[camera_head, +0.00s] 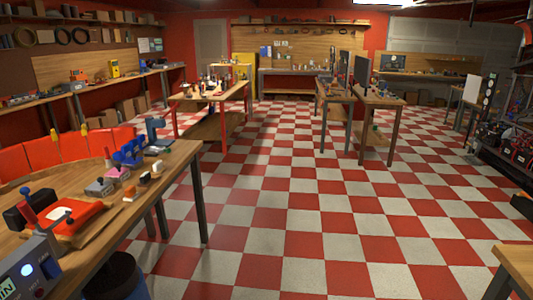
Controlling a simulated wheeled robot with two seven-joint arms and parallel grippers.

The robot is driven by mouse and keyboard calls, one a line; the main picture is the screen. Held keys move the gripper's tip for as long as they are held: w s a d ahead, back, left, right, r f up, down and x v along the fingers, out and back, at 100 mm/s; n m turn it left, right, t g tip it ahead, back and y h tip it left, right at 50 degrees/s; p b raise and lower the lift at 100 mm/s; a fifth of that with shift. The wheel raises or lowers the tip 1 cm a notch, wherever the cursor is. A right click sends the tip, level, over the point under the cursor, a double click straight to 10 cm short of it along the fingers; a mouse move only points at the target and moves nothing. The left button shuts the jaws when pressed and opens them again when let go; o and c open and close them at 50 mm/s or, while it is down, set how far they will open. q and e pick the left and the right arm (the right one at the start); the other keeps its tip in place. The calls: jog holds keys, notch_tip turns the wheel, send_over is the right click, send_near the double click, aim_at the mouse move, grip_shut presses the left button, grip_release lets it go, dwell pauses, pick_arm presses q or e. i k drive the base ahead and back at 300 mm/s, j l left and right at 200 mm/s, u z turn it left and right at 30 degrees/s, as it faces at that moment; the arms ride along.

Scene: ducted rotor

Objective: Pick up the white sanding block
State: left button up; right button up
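Several small blocks lie near the right edge of the near wooden workbench (165,160) at the left. One small white block (157,167) is the farthest of them and looks most like the white sanding block, though it is too small to be sure. A darker brownish block (145,178) lies just in front of it. A small pale and orange block (129,193) lies nearer still. Neither of my grippers is in view.
On the same bench are a grey box (100,188), blue bins (130,153), an orange-red pouch (72,222) and a grey device with a lit button (30,272). The checkered floor (280,215) right of the bench is clear. Another table corner (518,262) shows at lower right.

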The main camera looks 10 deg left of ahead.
aim_at(158, 169)
jog(key=i, duration=0.9)
jog(key=i+l+u, duration=0.1)
jog(key=i, duration=0.8)
